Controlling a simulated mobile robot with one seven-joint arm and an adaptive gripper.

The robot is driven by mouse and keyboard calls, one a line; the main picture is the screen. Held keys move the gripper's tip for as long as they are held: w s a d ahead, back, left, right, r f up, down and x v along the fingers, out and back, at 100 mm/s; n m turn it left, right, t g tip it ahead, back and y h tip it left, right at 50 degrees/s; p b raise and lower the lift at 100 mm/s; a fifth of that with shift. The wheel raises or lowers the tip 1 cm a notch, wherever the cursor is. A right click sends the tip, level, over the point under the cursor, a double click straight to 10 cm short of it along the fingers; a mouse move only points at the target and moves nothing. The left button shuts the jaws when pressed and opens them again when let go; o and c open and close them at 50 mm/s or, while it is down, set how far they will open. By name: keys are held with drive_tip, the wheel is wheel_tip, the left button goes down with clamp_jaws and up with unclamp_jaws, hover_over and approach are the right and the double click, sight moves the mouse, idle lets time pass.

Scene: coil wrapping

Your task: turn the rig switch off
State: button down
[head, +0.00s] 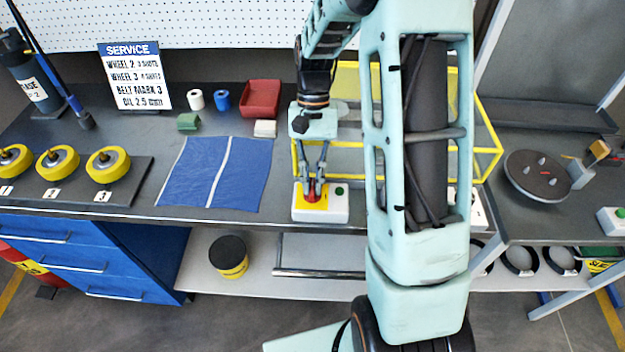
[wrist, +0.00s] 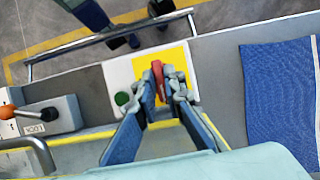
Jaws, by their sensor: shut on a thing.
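The switch box (head: 335,213) is white with a yellow plate, a red handle (head: 314,193) and a green button (head: 340,191). It stands at the front edge of the bench. My gripper (head: 314,182) reaches down to it from above, its fingers closed around the red handle. In the wrist view the red handle (wrist: 157,72) stands between the fingertips of my gripper (wrist: 161,88), over the yellow plate (wrist: 174,56). The green button (wrist: 122,98) is beside it and untouched. The fingers hide part of the handle.
A yellow-framed guard (head: 487,125) stands behind the box, partly hidden by my arm. A blue mat (head: 240,180) lies to the left. Another green-button box (head: 614,222) is far right.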

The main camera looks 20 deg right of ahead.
drive_tip(key=c, duration=2)
unclamp_jaws()
drive_tip(key=v, duration=1.2)
